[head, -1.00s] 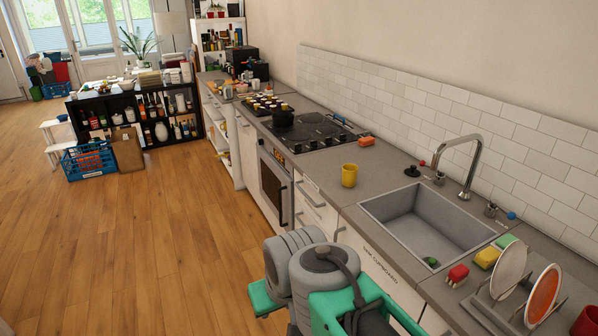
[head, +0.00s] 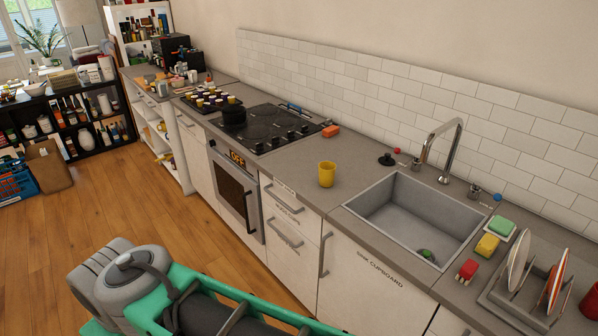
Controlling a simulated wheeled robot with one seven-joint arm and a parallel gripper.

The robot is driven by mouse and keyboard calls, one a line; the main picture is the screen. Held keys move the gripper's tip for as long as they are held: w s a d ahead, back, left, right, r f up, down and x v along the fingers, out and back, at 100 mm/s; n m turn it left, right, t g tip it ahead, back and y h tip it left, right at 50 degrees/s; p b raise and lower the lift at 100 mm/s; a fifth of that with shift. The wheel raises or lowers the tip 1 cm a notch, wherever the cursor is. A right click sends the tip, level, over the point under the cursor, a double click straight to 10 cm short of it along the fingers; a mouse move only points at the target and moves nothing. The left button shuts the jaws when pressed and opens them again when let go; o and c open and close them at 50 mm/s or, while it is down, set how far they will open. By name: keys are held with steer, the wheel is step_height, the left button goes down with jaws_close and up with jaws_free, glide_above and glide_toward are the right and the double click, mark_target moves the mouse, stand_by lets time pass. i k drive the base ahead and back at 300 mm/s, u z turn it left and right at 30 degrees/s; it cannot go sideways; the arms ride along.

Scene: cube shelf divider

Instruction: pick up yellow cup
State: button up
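The yellow cup (head: 327,174) stands upright on the grey countertop (head: 290,172), between the stove and the sink, near the front edge. Part of my grey and green arm shows at the bottom of the head view, in front of the cabinets and apart from the cup. My gripper itself is not in view, so its state does not show.
The sink (head: 415,210) with its tap (head: 445,150) lies right of the cup. A black pot (head: 233,116) is on the stove (head: 265,128). An orange sponge (head: 331,131) lies behind the cup. A dish rack (head: 520,295) stands at right. The counter around the cup is clear.

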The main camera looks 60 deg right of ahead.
mark_target(327, 175)
steer(key=z, duration=0.25)
steer(key=i, duration=0.95)
steer(key=z, duration=0.95)
steer(key=i, duration=0.45)
steer(key=z, duration=0.3)
